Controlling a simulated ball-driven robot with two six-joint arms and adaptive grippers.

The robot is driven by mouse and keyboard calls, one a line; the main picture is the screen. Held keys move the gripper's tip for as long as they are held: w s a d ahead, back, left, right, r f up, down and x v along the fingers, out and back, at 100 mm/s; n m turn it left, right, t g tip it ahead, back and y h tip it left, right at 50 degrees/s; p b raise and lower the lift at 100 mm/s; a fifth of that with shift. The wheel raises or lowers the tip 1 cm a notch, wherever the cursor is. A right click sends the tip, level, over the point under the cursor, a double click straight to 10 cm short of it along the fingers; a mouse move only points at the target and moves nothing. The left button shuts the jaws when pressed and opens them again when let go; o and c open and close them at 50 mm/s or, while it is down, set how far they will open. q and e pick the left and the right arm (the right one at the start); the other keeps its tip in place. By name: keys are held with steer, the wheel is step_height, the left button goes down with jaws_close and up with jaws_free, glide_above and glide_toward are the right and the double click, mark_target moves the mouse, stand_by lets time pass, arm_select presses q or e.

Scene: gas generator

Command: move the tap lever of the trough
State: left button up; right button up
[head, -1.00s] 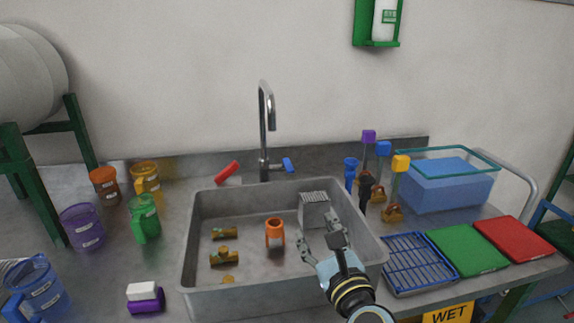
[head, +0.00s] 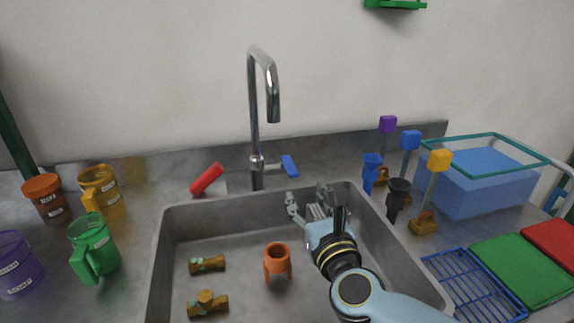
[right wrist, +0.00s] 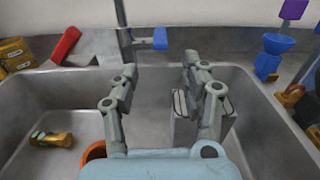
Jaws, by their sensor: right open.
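The trough (head: 170,235) is a grey metal sink with a tall chrome tap (head: 254,110) behind its back rim. The tap lever (head: 289,166) has a blue end and sticks out to the right of the tap's base. In the right wrist view the lever (right wrist: 159,39) shows beyond and between my fingertips. My right gripper (head: 308,198) is open over the back of the trough, in front of and below the lever. It is apart from the lever, with nothing between its fingers (right wrist: 157,72). My left gripper is not in view.
An orange cup-like piece (head: 277,262) and brass fittings (head: 207,264) lie in the trough. A grey slotted block (right wrist: 185,115) is below my right fingers. A red handle (head: 206,179) lies left of the tap. Blue (head: 371,172) and black funnels (head: 397,198) stand to the right.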

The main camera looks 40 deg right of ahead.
mark_target(294, 174)
steer(key=p+x, duration=0.1)
steer(key=x, duration=0.9)
steer(key=shift+p, duration=0.4)
steer(key=shift+w+d, duration=0.3)
steer(key=shift+w, duration=0.3)
steer(key=shift+c, duration=0.6)
jaws_close()
